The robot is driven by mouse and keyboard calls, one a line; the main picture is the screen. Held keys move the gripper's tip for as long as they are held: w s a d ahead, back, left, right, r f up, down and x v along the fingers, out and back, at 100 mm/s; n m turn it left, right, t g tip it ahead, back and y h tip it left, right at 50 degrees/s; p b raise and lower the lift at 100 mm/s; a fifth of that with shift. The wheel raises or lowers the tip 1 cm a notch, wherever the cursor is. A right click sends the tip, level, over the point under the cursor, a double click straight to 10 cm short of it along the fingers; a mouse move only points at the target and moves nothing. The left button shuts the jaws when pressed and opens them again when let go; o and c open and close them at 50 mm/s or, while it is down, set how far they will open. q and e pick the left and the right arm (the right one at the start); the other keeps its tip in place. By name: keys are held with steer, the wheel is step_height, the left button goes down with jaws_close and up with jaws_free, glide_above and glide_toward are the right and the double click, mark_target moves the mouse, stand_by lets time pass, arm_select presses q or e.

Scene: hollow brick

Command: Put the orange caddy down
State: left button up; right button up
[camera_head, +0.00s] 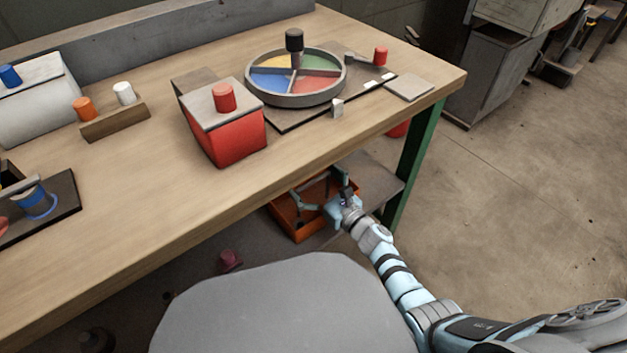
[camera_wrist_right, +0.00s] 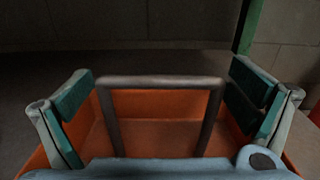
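The orange caddy (camera_head: 297,224) is under the tabletop, at the grey lower shelf (camera_head: 375,178), partly hidden by the table edge and my right arm. It appears to rest on the shelf, though its underside is hidden. My right gripper (camera_head: 318,191) is over the caddy. In the right wrist view the two fingers of the gripper (camera_wrist_right: 160,98) are spread wide, one on each side of the caddy's grey handle (camera_wrist_right: 160,82), with gaps between. The caddy's orange inside (camera_wrist_right: 160,132) shows empty below the handle. My left gripper is not in view.
The wooden tabletop (camera_head: 150,190) overhangs the caddy and my right gripper. A green table leg (camera_head: 413,160) stands close on the right. A dark red knob-like object (camera_head: 229,260) is low to the left. Open floor (camera_head: 530,190) lies right of the table.

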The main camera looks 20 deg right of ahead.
steer(key=shift+s+r, duration=0.15)
arm_select(q)
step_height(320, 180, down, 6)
steer(key=p, duration=0.2)
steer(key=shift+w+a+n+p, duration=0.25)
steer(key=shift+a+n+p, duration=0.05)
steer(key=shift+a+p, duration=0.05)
arm_select(e)
steer(key=v, duration=1.1)
steer(key=shift+s, duration=0.3)
steer(key=shift+d, duration=0.1)
